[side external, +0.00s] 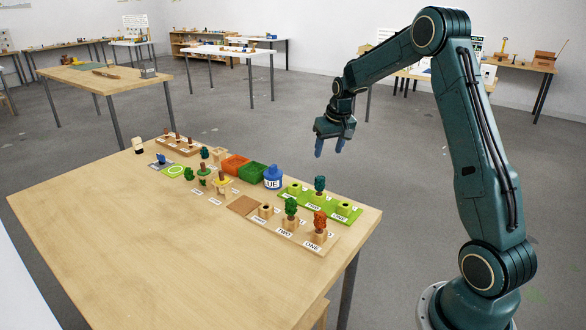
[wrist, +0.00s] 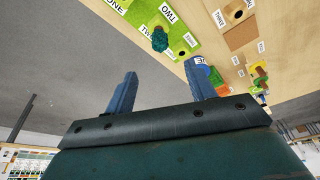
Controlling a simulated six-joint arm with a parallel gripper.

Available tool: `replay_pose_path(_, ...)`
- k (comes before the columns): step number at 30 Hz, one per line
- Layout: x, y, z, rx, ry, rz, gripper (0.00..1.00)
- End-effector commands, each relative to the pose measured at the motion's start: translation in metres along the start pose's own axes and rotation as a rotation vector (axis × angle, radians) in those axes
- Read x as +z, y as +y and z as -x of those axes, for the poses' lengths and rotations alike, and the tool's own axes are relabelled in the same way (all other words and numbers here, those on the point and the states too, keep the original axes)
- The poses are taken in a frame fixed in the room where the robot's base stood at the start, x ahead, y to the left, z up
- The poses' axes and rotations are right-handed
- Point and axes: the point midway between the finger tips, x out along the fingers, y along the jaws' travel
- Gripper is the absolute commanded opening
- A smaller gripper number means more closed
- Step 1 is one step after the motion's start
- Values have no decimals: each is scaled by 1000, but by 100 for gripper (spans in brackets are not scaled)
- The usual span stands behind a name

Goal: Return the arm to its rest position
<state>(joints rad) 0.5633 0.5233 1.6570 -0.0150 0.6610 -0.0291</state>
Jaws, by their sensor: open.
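My gripper (side external: 331,147) hangs raised beyond the far right edge of the table, over the floor, clear of every object. In the wrist view its two blue fingers (wrist: 160,92) stand apart with nothing between them, so it is open and empty. My arm is bent at the elbow high above the floor. The table (side external: 110,235) holds the landscape model pieces. A green board (side external: 330,215) with labelled stands is the part of the layout nearest my gripper. It also shows at the top of the wrist view (wrist: 185,30).
A blue pot (side external: 273,178), a green tray (side external: 252,172) and an orange tray (side external: 235,164) sit in a row. Green and orange trees stand on a wooden board (side external: 275,233) at the front. The table's left half is bare. Other tables stand far behind.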

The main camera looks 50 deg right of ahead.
Motion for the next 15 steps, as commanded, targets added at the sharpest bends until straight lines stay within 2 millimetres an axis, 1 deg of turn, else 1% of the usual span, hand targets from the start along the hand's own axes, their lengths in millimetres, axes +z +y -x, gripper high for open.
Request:
replay_pose_path(5, 3, -8, 12, -4, 6, 14, 55)
replay_pose_path(8, 9, -18, 27, -9, 14, 30, 55)
replay_pose_path(11, 18, -31, 47, -16, 24, 53, 55)
replay_pose_path(15, 36, -52, 80, -29, 39, 93, 55)
